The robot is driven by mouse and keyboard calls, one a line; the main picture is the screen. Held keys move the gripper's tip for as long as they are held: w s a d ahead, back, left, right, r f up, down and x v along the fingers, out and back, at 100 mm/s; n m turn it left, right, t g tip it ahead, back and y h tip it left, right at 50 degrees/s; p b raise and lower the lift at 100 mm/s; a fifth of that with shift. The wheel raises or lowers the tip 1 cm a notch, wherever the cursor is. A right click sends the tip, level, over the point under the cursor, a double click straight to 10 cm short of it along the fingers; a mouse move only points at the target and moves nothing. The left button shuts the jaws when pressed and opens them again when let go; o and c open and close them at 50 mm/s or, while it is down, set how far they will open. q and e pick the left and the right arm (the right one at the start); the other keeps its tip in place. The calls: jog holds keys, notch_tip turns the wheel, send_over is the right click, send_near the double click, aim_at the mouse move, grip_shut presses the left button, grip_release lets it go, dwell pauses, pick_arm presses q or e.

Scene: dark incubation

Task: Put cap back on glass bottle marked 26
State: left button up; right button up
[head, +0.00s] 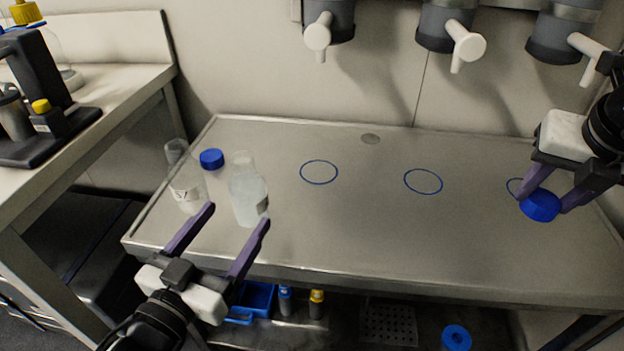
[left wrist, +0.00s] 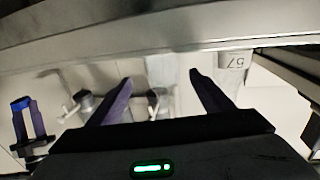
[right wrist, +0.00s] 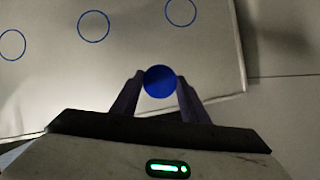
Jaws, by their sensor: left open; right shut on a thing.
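Two clear uncapped glass bottles stand at the left of the metal table. The left bottle (head: 184,180) has a label that seems to read 57, which also shows in the left wrist view (left wrist: 232,62). The other bottle (head: 246,185) has a label turned to the right that I cannot read. My left gripper (head: 238,215) is open and empty, in front of this second bottle, its fingers pointing toward it. My right gripper (head: 552,200) is shut on a blue cap (head: 540,206), held above the table's right side; the cap also shows in the right wrist view (right wrist: 160,81).
A second blue cap (head: 211,158) lies on the table behind the bottles. Blue circles (head: 319,172) mark the clear middle of the table (head: 370,225). Taps (head: 465,45) hang from the wall behind. A side bench (head: 110,85) with equipment stands at left.

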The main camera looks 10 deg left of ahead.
aim_at(242, 208)
pick_arm(q)
jog(key=shift+s, duration=0.1)
pick_arm(e)
jog(key=shift+s, duration=0.1)
pick_arm(q)
jog(key=shift+x, duration=3.45)
pick_arm(e)
jog(key=shift+f, duration=0.2)
pick_arm(q)
jog(key=shift+a+r+b+x, duration=0.1)
jog(key=shift+r+b+x, duration=0.1)
jog(key=shift+x, duration=1.1)
jog(key=shift+a+r+b+x, duration=0.1)
jog(key=shift+a+b+x, duration=0.1)
jog(key=shift+x, duration=1.1)
pick_arm(e)
jog(key=shift+f, duration=0.25)
